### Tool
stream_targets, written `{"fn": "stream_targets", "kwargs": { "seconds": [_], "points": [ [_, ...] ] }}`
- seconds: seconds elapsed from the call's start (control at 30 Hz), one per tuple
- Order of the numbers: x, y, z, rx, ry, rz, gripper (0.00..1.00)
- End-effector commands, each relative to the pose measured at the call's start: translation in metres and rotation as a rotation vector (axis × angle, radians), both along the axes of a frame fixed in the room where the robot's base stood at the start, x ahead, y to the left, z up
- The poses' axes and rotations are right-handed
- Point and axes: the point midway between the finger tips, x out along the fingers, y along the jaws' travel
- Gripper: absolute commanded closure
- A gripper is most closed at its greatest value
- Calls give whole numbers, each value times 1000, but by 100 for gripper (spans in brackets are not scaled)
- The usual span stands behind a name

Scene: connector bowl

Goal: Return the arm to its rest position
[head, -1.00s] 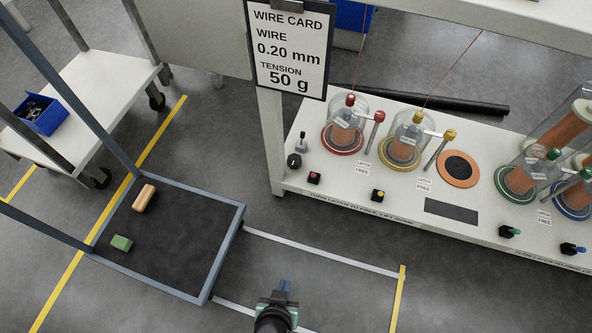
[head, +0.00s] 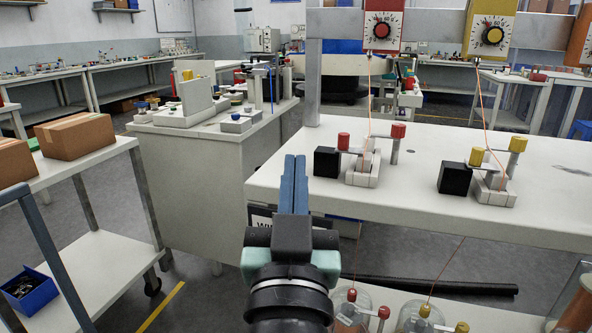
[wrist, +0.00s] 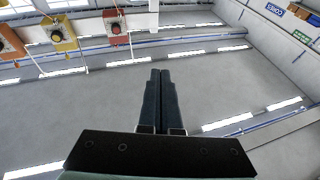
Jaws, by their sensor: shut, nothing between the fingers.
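My gripper (head: 294,180) stands upright at the lower middle of the head view, its blue fingers pointing up and pressed together. Nothing is between the fingers. It is in front of the left end of the white bench and apart from it. The wrist view shows the shut fingers (wrist: 160,88) pointing away, with the grey ceiling behind them.
A white bench (head: 420,205) at right carries red-topped (head: 362,160) and yellow-topped (head: 492,175) wire fixtures, with dials (head: 381,30) above. A cart at left holds cardboard boxes (head: 75,136) and a blue bin (head: 29,290). Another workbench (head: 205,175) stands behind.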

Motion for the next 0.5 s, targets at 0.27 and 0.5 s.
{"fn": "stream_targets", "kwargs": {
  "seconds": [0.27,0.5],
  "points": [
    [-103,-2,170,-38,-429,5,100],
    [-114,-2,255,-44,-462,4,100]
  ]
}}
